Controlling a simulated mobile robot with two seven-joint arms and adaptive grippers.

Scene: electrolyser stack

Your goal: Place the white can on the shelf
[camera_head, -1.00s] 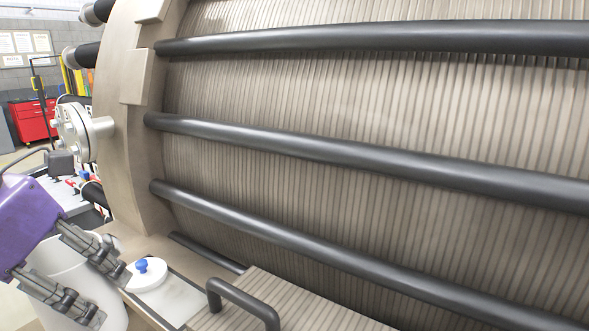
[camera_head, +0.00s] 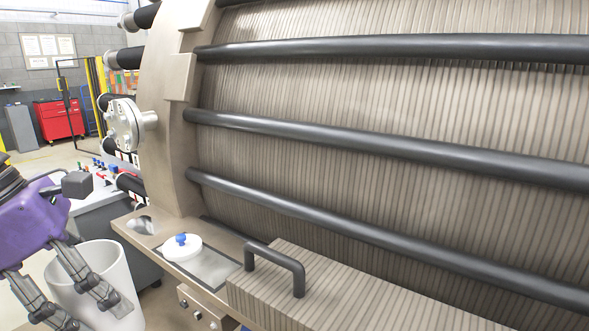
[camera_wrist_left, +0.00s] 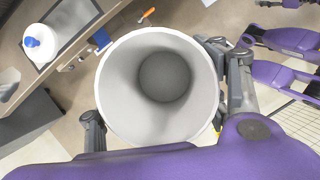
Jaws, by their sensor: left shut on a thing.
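The white can (camera_head: 118,262) is a wide, open-topped, hollow cylinder at the lower left of the head view. My left gripper (camera_head: 95,310) is shut on it, with its dark fingers against the outside wall. In the left wrist view the can (camera_wrist_left: 118,95) is seen from above, empty inside, with a finger on either side. The can is held left of a beige shelf-like ledge (camera_head: 133,231) at the foot of the large stack, apart from it. The can's lower part is cut off by the frame.
A white round lid-like piece with a blue knob (camera_head: 181,246) sits on the ledge. A ribbed block with a black handle (camera_head: 274,262) is to its right. Long dark rods (camera_head: 370,143) cross the stack. A red tool cabinet (camera_head: 59,119) stands far back.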

